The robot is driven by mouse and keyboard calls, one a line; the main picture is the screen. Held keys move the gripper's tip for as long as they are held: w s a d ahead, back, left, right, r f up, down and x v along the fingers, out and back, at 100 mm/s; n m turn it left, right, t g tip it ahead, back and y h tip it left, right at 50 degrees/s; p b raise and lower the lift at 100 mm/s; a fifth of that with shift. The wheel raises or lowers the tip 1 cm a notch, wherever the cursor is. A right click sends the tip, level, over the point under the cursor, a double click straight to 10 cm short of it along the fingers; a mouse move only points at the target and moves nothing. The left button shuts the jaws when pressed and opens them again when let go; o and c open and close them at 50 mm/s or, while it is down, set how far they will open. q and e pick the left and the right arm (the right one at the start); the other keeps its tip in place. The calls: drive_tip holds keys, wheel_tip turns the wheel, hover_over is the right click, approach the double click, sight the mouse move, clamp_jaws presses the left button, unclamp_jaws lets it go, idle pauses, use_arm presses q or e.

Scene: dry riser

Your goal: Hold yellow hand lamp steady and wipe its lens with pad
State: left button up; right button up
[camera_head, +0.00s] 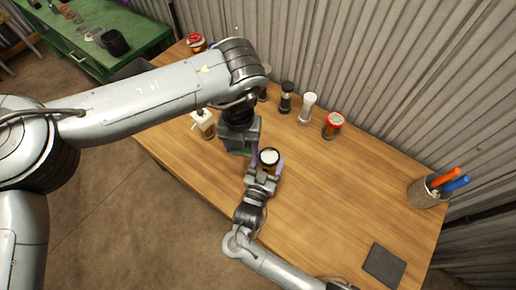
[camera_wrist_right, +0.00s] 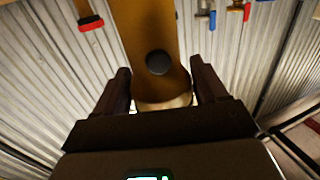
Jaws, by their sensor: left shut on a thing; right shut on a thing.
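In the head view the yellow hand lamp (camera_head: 269,166) is upright with its pale round lens facing up. My right gripper (camera_head: 264,176) is shut on its body. In the right wrist view the yellow-brown lamp body (camera_wrist_right: 150,30), with a dark round button, stands between the fingers of my right gripper (camera_wrist_right: 162,88). My left gripper (camera_head: 240,147) is above and left of the lens, pointing down. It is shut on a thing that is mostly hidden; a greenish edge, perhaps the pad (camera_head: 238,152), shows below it. I cannot tell whether it touches the lamp.
Several lamps or jars, one red-topped (camera_head: 334,122), stand along the back. A cup (camera_head: 424,193) with orange and blue handles and a dark square (camera_head: 384,264) are at right. A corrugated wall is behind.

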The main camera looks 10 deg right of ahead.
drive_tip(key=o, duration=1.3)
drive_tip(key=shift+o, duration=0.2)
drive_tip(key=shift+s, duration=0.1)
